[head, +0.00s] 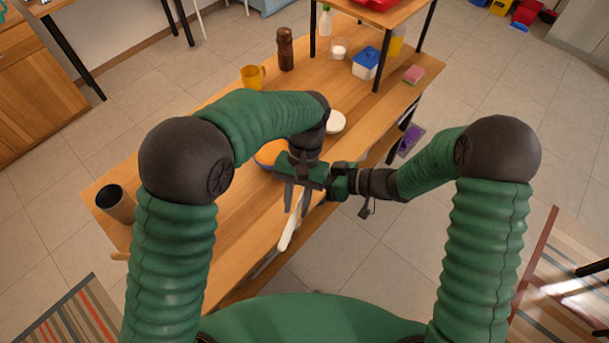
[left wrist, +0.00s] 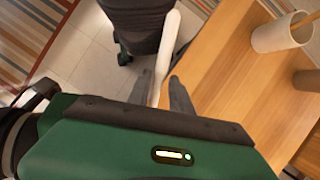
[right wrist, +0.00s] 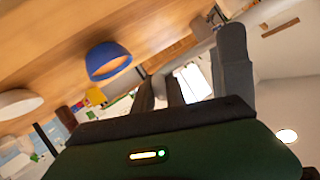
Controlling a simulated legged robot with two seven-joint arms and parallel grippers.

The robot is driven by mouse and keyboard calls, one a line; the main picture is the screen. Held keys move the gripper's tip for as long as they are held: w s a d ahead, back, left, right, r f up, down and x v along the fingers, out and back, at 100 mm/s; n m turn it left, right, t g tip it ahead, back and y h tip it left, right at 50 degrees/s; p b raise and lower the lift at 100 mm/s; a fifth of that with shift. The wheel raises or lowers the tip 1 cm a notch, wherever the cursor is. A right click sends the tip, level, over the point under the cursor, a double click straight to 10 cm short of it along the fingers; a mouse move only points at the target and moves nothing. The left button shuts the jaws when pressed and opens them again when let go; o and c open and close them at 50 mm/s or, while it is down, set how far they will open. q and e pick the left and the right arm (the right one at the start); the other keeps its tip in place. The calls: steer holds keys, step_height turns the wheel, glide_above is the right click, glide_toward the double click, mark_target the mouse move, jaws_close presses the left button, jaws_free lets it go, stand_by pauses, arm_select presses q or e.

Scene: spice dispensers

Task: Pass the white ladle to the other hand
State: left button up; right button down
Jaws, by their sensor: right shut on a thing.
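The white ladle (head: 291,225) hangs tilted below the meeting grippers in the head view, over the table's front edge. My left gripper (head: 296,200) points down around its upper part. In the left wrist view the white ladle (left wrist: 167,48) runs between the two left fingers (left wrist: 162,92), with gaps beside it, so that gripper looks open. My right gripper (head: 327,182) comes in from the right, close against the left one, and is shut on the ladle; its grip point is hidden.
The wooden table (head: 205,245) lies beneath. A blue-rimmed bowl (head: 268,155) and a white dish (head: 336,122) are close behind the grippers. A dark cup (head: 115,203) stands at left; a yellow mug (head: 252,77) and brown bottle (head: 285,48) stand further back.

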arm_select(q)
steer(key=shift+o, duration=1.4)
steer(key=v, duration=1.1)
steer(key=s+a+f+n+t, duration=0.1)
steer(key=s+a+f+t, duration=0.1)
steer(key=a, duration=0.4)
steer(key=s+a+f+n+t+h, duration=0.1)
steer(key=s+a+f+t, duration=0.1)
steer(key=s+a+f, duration=0.2)
steer(key=s+a+f+n+t, duration=0.1)
steer(key=s+a+f+t, duration=0.2)
steer(key=a, duration=0.5)
steer(key=shift+s+a+f, duration=0.2)
steer(key=shift+s+f, duration=0.25)
steer(key=shift+f, duration=0.15)
steer(key=shift+d, duration=0.1)
